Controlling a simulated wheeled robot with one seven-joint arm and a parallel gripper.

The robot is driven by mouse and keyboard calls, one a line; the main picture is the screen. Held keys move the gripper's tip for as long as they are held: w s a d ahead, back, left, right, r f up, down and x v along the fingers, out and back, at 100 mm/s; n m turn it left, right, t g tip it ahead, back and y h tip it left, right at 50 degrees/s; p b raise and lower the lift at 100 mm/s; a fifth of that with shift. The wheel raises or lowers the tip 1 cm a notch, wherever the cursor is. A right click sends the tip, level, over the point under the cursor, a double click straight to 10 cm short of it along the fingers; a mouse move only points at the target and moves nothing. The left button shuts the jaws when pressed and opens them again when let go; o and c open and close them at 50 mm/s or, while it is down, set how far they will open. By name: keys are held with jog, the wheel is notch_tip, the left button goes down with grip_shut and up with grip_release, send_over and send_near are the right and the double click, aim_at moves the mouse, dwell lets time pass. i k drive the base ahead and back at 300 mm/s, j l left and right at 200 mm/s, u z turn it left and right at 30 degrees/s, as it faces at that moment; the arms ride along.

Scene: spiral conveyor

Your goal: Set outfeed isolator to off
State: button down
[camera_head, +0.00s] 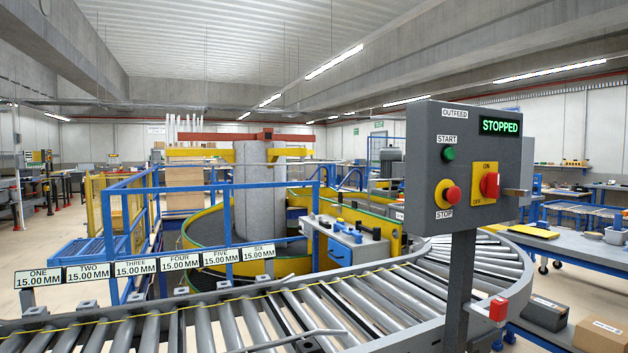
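The grey outfeed control box (467,160) stands on a post (461,275) right of the middle. Its isolator has a yellow plate (478,201) marked ON at the top and OFF at the lower left. The red isolator handle (491,186) on the plate looks upright, below the ON mark. Left of it are a green START button (449,154) and a red STOP button (453,194) on a yellow base. A display (500,126) reads STOPPED in green. My gripper is not in view.
A roller conveyor (230,322) curves across the foreground and behind the post. A red box (499,308) sits on its right rail. Thickness labels (136,268) line the left rail. A workbench (575,247) stands at the right.

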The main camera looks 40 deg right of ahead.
aim_at(489, 183)
jog(key=z, duration=1.35)
